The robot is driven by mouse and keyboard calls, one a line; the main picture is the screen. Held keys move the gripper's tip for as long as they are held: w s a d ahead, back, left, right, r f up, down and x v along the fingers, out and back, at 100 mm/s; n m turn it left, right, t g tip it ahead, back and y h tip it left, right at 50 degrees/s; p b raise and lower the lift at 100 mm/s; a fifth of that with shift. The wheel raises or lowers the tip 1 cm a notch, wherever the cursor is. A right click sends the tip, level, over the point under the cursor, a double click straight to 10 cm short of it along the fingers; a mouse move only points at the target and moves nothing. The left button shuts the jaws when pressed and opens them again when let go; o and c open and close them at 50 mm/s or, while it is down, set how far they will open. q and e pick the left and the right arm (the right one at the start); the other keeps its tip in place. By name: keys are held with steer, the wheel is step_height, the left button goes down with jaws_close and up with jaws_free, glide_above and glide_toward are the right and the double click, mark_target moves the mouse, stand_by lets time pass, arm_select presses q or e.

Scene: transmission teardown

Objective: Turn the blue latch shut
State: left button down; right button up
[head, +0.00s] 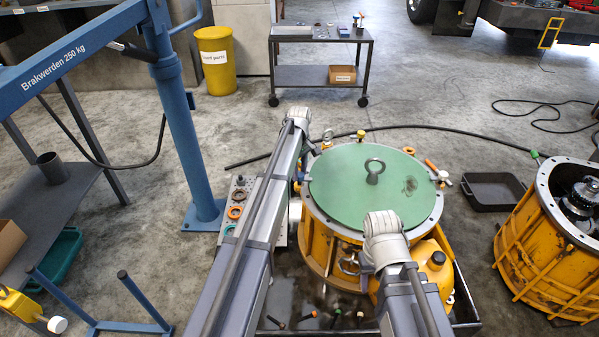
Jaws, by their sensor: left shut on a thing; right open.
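The green round cover (335,185) with a lifting eye lies on the yellow transmission housing (316,240). My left gripper (312,147) is at the far left rim of the cover, largely hidden by its own wrist. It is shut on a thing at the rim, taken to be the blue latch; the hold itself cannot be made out. A small bluish part (299,177) shows at the left rim beside my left arm. My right gripper (360,264) is open, low at the front of the housing, close to a metal ring (348,264); its fingers are partly hidden.
Other rim fittings have a yellow knob (361,134) and an orange handle (430,164). A blue crane post (183,140) is at the left, a black tray (492,190) and second housing (545,255) at the right.

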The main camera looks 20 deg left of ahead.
mark_target(300, 174)
stand_by(0.4)
arm_select(q)
steer(key=shift+c, duration=2.2)
jaws_free()
steer(key=shift+r, duration=0.1)
step_height(300, 174, up, 8)
steer(key=p, duration=0.8)
steer(key=shift+f, duration=0.2)
